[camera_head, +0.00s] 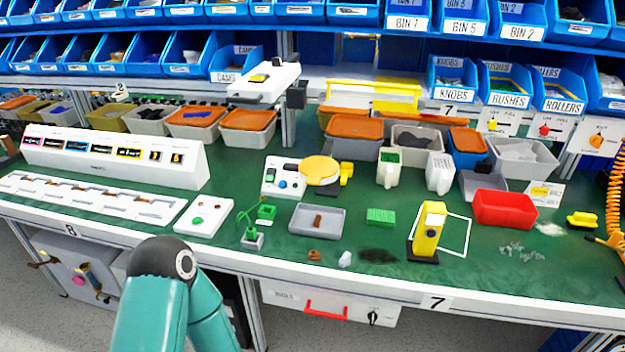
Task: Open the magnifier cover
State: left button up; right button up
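A round yellow disc (320,168), which looks like the magnifier cover, lies flat in the middle of the green bench top. It sits beside a white control box (283,177) with knobs and buttons. A small yellow part (346,173) is at its right side. The disc appears closed over what is under it; whether there is a lens below is hidden. A teal link of my arm rises at the bottom left, well short of the disc. Neither of my grippers shows in this view.
A grey tray (317,219), a green plant-like piece (250,220) and a yellow upright device (428,229) stand nearer the front edge. A red bin (505,208) is to the right. Lidded tubs and a white switch box (265,82) are behind. Blue bins line the shelves above.

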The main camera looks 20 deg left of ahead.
aim_at(315, 168)
jog(key=z, duration=1.15)
jog(key=k, duration=0.95)
jog(key=u, duration=1.15)
jog(key=i, duration=1.25)
jog(key=u, duration=0.1)
